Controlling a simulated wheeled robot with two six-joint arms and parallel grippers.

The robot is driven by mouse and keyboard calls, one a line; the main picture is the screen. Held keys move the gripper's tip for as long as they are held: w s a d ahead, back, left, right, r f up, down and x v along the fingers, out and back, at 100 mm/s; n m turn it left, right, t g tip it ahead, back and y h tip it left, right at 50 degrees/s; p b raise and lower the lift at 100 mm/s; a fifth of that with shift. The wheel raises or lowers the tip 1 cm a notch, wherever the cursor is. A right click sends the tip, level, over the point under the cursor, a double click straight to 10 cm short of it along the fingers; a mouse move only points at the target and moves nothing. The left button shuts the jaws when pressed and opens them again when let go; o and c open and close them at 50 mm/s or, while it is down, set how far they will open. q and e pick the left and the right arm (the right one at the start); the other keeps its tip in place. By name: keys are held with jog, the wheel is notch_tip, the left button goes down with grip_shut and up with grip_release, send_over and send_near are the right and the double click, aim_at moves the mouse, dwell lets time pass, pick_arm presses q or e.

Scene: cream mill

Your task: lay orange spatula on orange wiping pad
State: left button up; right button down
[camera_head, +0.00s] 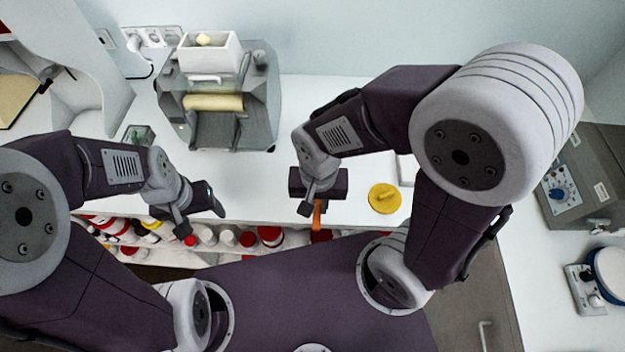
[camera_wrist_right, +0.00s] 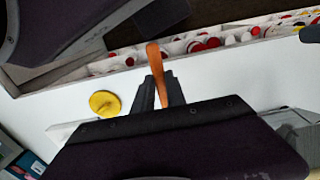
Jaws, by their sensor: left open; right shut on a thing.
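The orange spatula (camera_head: 317,217) is in my right gripper (camera_head: 313,200), near the front edge of the white worktop. In the right wrist view the spatula (camera_wrist_right: 157,66) sticks out between the two dark fingers of my right gripper (camera_wrist_right: 160,88), which are shut on it. Part of it is hidden by the gripper in the head view. My left gripper (camera_head: 199,213) is open and empty over the front edge at the left. I cannot make out an orange wiping pad in either view.
A yellow round piece with a knob (camera_head: 384,199) lies on the worktop right of my right gripper. A grey mill (camera_head: 262,95) with a cream roller stands at the back. Shelves with red- and white-capped jars (camera_head: 228,238) run below the front edge. The middle worktop is clear.

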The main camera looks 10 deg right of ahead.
jog(key=w+f, duration=0.2)
jog(key=w, duration=0.1)
jog(key=w+f, duration=0.2)
jog(key=w, duration=0.2)
jog(key=w+d+f, duration=0.1)
jog(key=w+f, duration=0.1)
jog(key=w, duration=0.1)
jog(key=shift+w+d, duration=0.1)
jog(key=shift+w, duration=0.25)
jog(key=shift+s, duration=0.15)
jog(key=shift+s+f, duration=0.1)
jog(key=shift+s, duration=0.15)
jog(key=f, duration=0.3)
jog(key=shift+w+f+p, duration=0.2)
jog(key=shift+f+p, duration=0.1)
jog(key=shift+f, duration=0.05)
jog(key=shift+w+f, duration=0.1)
jog(key=shift+w, duration=0.05)
jog(key=shift+s, duration=0.3)
jog(key=c, duration=1.4)
grip_release()
jog(key=shift+w, duration=0.1)
pick_arm(q)
jog(key=shift+w+f, duration=0.1)
jog(key=shift+w, duration=0.6)
pick_arm(e)
jog(key=shift+o, duration=0.2)
jog(key=shift+w+f, duration=0.1)
